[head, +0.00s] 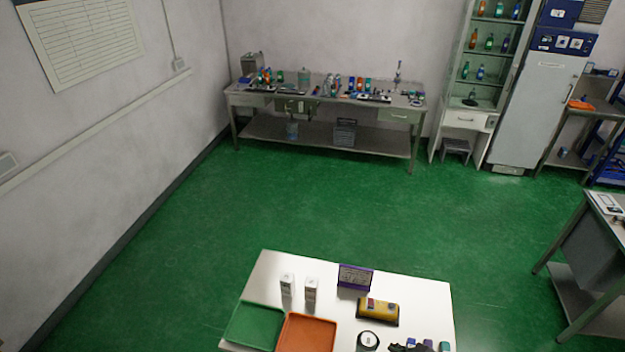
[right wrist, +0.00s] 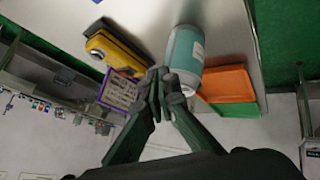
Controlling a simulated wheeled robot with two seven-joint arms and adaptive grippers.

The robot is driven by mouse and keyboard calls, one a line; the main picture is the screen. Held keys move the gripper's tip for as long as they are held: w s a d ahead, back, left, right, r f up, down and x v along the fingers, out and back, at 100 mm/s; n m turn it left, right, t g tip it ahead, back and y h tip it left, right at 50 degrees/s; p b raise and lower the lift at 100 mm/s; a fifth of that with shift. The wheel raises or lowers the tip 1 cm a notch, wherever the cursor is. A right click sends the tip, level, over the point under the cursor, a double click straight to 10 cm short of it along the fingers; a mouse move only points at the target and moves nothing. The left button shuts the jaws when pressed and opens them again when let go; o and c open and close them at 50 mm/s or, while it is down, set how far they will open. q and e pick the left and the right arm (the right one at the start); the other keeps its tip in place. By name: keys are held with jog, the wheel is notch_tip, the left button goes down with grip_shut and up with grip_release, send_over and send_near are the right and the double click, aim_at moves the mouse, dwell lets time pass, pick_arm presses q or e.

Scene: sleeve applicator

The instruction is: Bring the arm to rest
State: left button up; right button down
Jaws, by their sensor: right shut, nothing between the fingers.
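My right gripper (right wrist: 162,88) is shut and empty, its fingertips together in the right wrist view. A teal and white cylinder (right wrist: 186,48) shows just beyond the fingertips; I cannot tell how far away it is. In the head view a dark part of my right gripper (head: 408,348) shows at the bottom edge, over the near side of the white table (head: 420,290). The rest of that arm is cut off by the frame. My left gripper is in neither view.
The table holds a green tray (head: 255,325), an orange tray (head: 306,333), two white boxes (head: 310,289), a purple-framed box (head: 355,277), a yellow device (head: 377,311) and a black-and-white round item (head: 368,340). Small coloured items stand near the gripper. Open green floor (head: 280,205) lies behind.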

jog(key=s+d+r+m+g+h, duration=0.1)
jog(key=s+d+m+h, duration=0.2)
jog(key=s, duration=0.4)
jog(key=s+d+r+m+g, duration=0.2)
jog(key=s+m, duration=0.3)
jog(key=s, duration=0.2)
jog(key=s+d+r+m+g+h, duration=0.1)
jog(key=s+d+m+h, duration=0.2)
jog(key=s, duration=0.4)
notch_tip(320, 180, down, 39)
jog(key=s+a+g+y+b, duration=0.1)
jog(key=y+b, duration=0.1)
jog(key=b, duration=0.9)
pick_arm(q)
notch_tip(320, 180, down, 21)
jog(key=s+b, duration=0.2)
jog(key=b, duration=0.7)
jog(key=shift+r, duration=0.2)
pick_arm(e)
jog(key=s+f, duration=1)
jog(key=f, duration=0.4)
jog(key=s+f+g, duration=0.1)
jog(key=s+f, duration=0.9)
jog(key=f, duration=0.4)
jog(key=shift+s+a+f+n, duration=0.15)
jog(key=shift+a+n, duration=0.05)
jog(key=shift+n, duration=0.1)
